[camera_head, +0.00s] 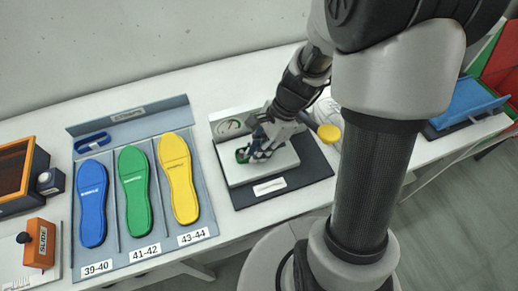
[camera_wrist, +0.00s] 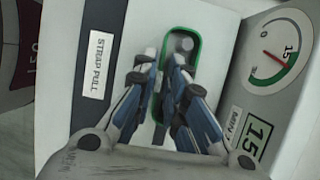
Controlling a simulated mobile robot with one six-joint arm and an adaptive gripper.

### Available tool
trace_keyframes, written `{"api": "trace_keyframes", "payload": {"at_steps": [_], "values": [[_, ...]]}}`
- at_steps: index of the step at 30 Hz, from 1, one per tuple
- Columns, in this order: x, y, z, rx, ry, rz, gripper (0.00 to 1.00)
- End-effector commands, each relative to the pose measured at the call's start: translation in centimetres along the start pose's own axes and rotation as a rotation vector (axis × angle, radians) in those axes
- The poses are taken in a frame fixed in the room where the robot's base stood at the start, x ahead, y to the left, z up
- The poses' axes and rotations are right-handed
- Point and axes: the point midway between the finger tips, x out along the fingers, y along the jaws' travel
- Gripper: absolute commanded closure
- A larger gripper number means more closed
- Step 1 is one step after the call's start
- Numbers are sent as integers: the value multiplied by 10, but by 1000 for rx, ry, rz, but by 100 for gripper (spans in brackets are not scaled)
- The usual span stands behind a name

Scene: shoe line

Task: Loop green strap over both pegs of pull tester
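The green strap (camera_wrist: 199,46) is a narrow loop on the light plate of the pull tester (camera_head: 284,160). In the wrist view its far end runs around a round grey peg (camera_wrist: 184,44). My gripper (camera_wrist: 165,66) is over the middle of the loop, fingers pointing toward that peg, with a gap between the fingertips and nothing seen clamped. The fingers hide the loop's middle and the place of a second peg. In the head view a bit of green strap (camera_head: 242,156) shows left of my gripper (camera_head: 256,156).

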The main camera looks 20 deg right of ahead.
Motion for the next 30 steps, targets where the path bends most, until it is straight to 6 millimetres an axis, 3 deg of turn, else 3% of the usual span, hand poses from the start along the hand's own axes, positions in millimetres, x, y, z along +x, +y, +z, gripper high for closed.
{"api": "trace_keyframes", "payload": {"at_steps": [6, 17, 20, 30], "values": [[0, 0, 0, 0, 0, 0, 72], [-4, -1, 0, 0, 1, -2, 72], [-17, -2, 0, -1, 1, -5, 72], [-88, -1, -1, 0, 2, -6, 72]]}}
